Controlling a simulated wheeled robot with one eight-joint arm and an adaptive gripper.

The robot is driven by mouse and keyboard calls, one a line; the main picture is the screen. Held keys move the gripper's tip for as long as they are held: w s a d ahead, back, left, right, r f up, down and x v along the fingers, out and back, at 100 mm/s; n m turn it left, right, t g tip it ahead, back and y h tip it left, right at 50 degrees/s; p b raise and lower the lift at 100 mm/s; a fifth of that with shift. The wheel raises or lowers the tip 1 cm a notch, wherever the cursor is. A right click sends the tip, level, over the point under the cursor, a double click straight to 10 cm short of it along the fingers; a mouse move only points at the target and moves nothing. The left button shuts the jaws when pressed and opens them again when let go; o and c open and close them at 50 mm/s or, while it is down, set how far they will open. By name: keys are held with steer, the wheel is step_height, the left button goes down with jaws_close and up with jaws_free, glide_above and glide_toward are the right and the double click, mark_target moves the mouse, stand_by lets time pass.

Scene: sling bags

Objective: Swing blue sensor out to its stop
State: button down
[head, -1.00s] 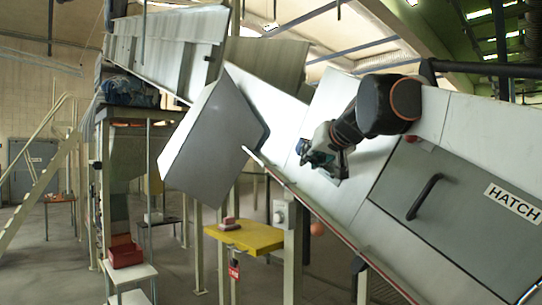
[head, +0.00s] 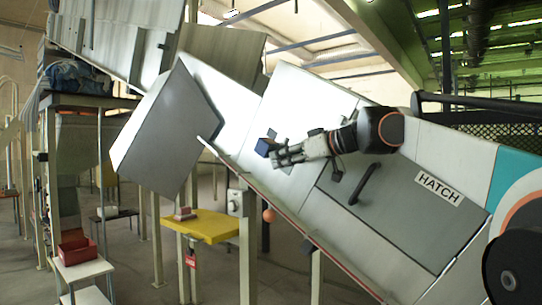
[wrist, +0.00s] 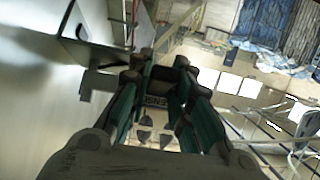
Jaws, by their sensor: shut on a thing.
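The blue sensor (head: 263,147) shows in the head view as a small dark blue block beside the sloping pale metal panel. My gripper (head: 277,156) comes in from the right, with its fingertips at the block. In the wrist view the two teal-padded fingers (wrist: 157,100) are closed on a dark piece with a partly readable "SENS" label. The fingers hide most of it. I cannot tell how the sensor is joined to the panel, and no stop can be made out.
A grey hatch (head: 400,205) with a dark handle lies on the slope below my arm. A large grey box (head: 165,135) juts out to the left. A yellow table (head: 205,226) and a red bin (head: 78,252) stand lower down. Open air lies below the slope's edge.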

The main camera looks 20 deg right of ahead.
steer(key=shift+s+d+f+n, duration=0.1)
steer(key=shift+d+f+n, duration=0.05)
steer(key=shift+d+n, duration=0.25)
steer(key=shift+y, duration=0.4)
steer(key=c, duration=1.4)
jaws_free()
steer(key=shift+c, duration=0.2)
step_height(320, 180, up, 10)
